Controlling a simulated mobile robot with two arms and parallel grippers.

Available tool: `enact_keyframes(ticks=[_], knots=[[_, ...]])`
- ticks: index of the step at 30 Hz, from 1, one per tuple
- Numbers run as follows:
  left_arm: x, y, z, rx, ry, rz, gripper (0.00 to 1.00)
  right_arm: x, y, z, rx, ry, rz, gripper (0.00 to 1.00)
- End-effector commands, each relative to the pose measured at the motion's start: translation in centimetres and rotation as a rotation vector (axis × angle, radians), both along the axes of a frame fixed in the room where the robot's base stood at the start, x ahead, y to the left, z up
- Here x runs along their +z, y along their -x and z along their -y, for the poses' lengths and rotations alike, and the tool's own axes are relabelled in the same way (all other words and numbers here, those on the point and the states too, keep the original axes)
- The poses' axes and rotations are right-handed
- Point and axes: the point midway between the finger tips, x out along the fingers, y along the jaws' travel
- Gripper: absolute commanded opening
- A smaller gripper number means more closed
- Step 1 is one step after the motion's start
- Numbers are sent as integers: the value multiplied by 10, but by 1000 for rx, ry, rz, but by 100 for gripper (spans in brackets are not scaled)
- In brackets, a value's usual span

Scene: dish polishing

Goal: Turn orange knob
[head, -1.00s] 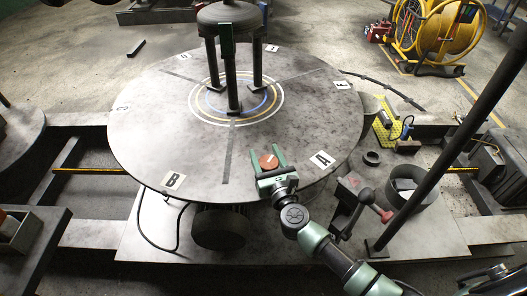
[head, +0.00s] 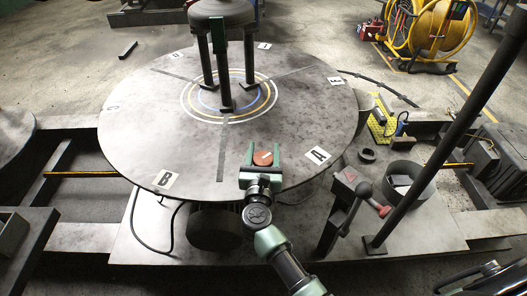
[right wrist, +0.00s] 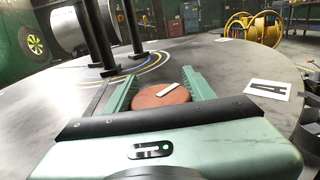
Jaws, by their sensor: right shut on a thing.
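The orange knob (head: 263,158) is a flat reddish-orange disc with a pale bar across its top, at the near edge of the round grey table (head: 130,125). My right gripper (head: 263,150) is shut on the knob, with one green finger on each side. In the right wrist view the knob (right wrist: 160,96) sits between the two fingers, close to the palm. The knob's underside is hidden. My left gripper is not in view.
Lettered cards A (head: 317,155) and B (head: 165,179) lie on the table. A three-legged grey stand (head: 226,60) rises at its centre. The table surface around the knob is bare.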

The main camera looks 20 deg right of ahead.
Motion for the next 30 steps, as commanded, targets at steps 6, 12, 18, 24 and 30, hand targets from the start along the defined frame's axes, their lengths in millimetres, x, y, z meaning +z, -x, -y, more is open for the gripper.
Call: enact_keyframes(ticks=[6, 12, 18, 24, 30], knots=[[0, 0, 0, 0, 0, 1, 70, 0, 0, 0, 0, 0, -1, 56], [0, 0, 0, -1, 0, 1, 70, 0, 0, 0, 1, 0, -1, 76], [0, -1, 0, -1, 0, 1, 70, -1, 1, 0, 1, 0, -1, 76], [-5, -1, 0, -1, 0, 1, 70, -3, 24, -9, 1, -3, -2, 76], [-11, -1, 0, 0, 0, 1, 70, -3, 55, -22, 1, -3, -2, 76]])
